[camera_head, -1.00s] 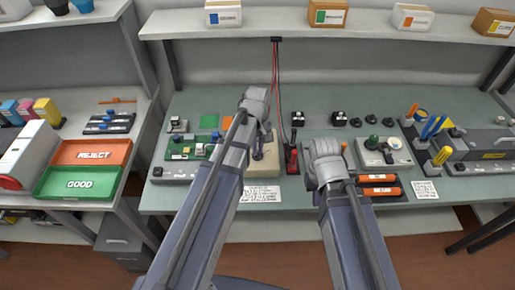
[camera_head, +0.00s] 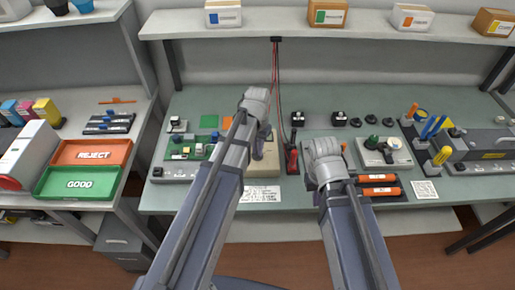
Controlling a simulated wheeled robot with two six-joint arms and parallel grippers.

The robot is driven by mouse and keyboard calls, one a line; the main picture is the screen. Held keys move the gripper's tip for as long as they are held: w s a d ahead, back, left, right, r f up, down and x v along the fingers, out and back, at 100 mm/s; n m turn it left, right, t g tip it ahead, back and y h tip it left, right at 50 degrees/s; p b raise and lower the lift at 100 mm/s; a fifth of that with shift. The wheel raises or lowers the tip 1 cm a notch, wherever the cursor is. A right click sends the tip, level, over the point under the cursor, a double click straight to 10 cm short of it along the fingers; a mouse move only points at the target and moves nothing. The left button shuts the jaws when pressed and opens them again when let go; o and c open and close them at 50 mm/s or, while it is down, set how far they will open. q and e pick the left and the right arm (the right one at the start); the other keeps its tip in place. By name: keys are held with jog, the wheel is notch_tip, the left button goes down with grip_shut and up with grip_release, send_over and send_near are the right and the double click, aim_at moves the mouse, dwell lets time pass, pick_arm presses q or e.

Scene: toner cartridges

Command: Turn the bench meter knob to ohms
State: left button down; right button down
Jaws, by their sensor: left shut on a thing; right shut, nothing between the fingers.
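The bench meter (camera_head: 265,168) is a beige box on the green bench top, partly covered by my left arm. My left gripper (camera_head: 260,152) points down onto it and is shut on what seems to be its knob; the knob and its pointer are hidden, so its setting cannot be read. My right gripper (camera_head: 325,178) is shut and empty over the bench to the right of the meter; its fingertips are mostly hidden behind its wrist.
A red probe (camera_head: 292,160) with cables stands between my arms. A green circuit board (camera_head: 187,150) lies left of the meter. REJECT (camera_head: 120,146) and GOOD (camera_head: 106,176) trays sit on the left table.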

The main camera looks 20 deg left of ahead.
pick_arm(q)
jog(key=m, duration=0.5)
jog(key=shift+m, duration=0.4)
dwell(0.4)
jog(key=c, duration=0.9)
grip_release()
jog(key=shift+r, duration=0.1)
notch_tip(320, 180, up, 8)
jog(key=p, duration=0.8)
jog(key=shift+f, duration=0.2)
